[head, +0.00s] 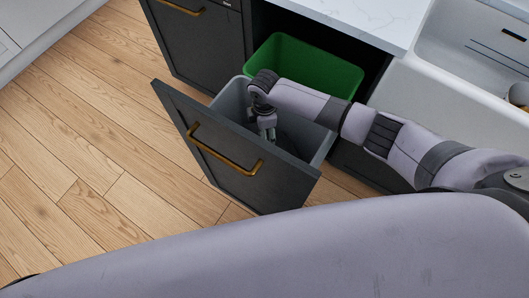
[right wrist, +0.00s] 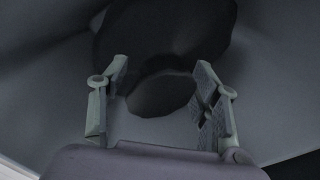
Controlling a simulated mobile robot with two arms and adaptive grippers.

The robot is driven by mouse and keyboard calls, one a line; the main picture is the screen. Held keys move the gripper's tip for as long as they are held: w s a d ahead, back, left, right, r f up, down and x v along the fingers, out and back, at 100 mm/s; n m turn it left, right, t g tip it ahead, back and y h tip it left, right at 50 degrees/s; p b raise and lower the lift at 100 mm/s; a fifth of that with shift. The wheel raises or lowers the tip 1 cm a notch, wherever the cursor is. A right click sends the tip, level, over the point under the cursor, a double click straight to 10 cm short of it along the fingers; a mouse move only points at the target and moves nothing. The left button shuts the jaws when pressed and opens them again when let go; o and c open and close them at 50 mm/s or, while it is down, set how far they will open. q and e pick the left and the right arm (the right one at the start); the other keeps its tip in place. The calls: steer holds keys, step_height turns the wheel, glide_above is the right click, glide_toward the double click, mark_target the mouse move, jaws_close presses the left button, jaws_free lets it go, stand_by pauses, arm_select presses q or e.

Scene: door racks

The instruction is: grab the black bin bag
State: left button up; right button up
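The black bin bag (right wrist: 165,45) lies in the grey bin, dark and rounded in the right wrist view, with a smaller lobe towards my fingers. In the head view it is mostly hidden by my arm and the bin's wall. My right gripper (head: 267,127) points down into the grey bin (head: 232,98). In the right wrist view my right gripper (right wrist: 160,100) is open, its fingers apart with the bag's near lobe between and just beyond their tips. I cannot tell whether they touch it. My left gripper is not in view.
The bin sits in a pulled-out dark drawer (head: 225,170) with a brass handle (head: 222,150). A green bin (head: 310,65) stands behind it. A white counter (head: 370,18) and sink (head: 440,90) are at the right. Wooden floor (head: 80,130) is clear at the left.

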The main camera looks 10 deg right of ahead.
jaws_close()
stand_by(0.6)
stand_by(0.3)
